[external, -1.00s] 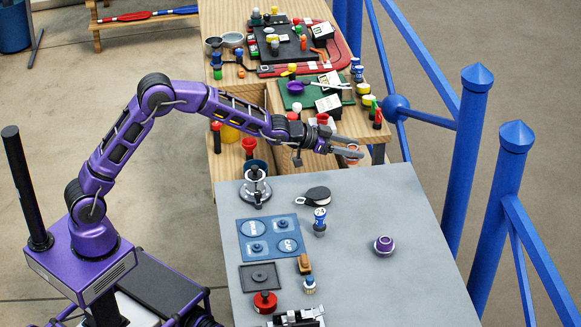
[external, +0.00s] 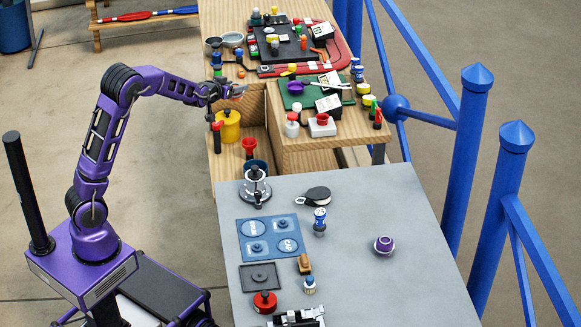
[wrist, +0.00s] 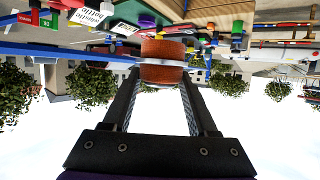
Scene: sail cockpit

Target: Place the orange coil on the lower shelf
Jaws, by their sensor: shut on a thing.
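The orange coil (wrist: 162,72) is a reddish-orange ring shape with a pale band around its middle. It sits between the fingertips of my gripper (wrist: 162,62) in the wrist view. My gripper (external: 236,91) is shut on the coil and holds it above the left part of the wooden bench in the external view, where only a little of the coil shows. A lower wooden shelf (external: 228,160) lies below and left of the raised bench section.
The raised bench (external: 330,158) holds a green mat (external: 300,85), bottles and small tools. Blue railings (external: 470,150) run along the right.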

